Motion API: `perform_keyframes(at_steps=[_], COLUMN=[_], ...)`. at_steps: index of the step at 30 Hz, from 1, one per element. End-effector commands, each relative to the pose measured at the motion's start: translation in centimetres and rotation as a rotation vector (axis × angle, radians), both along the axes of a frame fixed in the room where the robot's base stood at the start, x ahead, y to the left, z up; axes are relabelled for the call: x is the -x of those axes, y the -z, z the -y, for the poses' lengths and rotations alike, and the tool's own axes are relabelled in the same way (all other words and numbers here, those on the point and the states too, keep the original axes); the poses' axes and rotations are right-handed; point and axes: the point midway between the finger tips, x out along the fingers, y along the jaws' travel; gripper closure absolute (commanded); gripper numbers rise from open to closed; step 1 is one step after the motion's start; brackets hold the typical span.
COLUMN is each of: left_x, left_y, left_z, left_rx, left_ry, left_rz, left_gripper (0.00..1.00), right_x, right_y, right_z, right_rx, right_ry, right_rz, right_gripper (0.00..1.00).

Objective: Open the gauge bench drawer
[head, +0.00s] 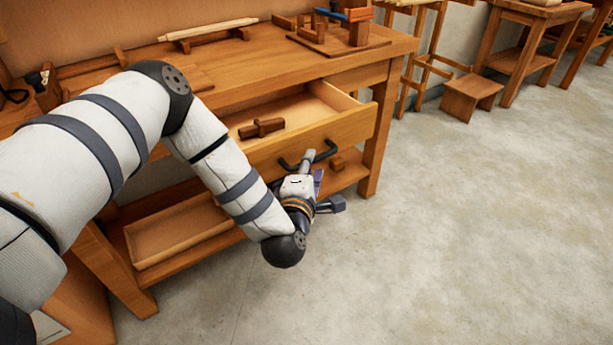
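The gauge bench (270,66) is a wooden workbench on the left of the head view. Its drawer (352,126) is pulled out, with the inside showing. A brown wooden tool (262,128) lies in the drawer. The dark bar handle (329,149) is on the drawer front, partly hidden by my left gripper. My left gripper (323,180) is at the drawer front, by the handle, with its fingers spread apart. One finger overlaps the handle in the picture; I cannot tell whether they touch. My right gripper is not in view.
A lower shelf with a shallow wooden tray (180,232) is under the drawer. A low stool (470,95) and other benches stand at the back right. The concrete floor (450,230) on the right is clear.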

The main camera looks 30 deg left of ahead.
Motion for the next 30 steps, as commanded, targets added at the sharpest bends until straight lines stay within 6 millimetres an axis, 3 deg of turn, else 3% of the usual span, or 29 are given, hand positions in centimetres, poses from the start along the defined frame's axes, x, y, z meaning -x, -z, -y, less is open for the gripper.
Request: perform_keyframes(at_steps=[6,10,15,26,28,30], left_x=[5.5,7.5,8.3,8.3,8.7,10.3], left_y=[-0.7,-1.1,-1.3,-1.2,-0.5,1.5], left_z=[2.3,3.0,3.3,3.4,4.3,6.7], left_rx=[0.003,0.002,0.000,-0.001,-0.026,-0.097], left_ry=[0.003,0.001,-0.001,0.002,0.047,0.179], left_rz=[-0.004,-0.001,0.001,-0.002,-0.057,-0.204], left_gripper=[0.69,0.69,0.69,0.69,0.69,0.69], right_x=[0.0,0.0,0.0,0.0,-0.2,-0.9], right_y=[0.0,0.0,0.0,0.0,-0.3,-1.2], right_z=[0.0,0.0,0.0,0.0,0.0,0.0], right_rx=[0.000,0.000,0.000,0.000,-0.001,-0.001], right_ry=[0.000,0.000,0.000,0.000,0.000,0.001], right_rz=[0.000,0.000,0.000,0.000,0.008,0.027], right_gripper=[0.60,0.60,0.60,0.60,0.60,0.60])
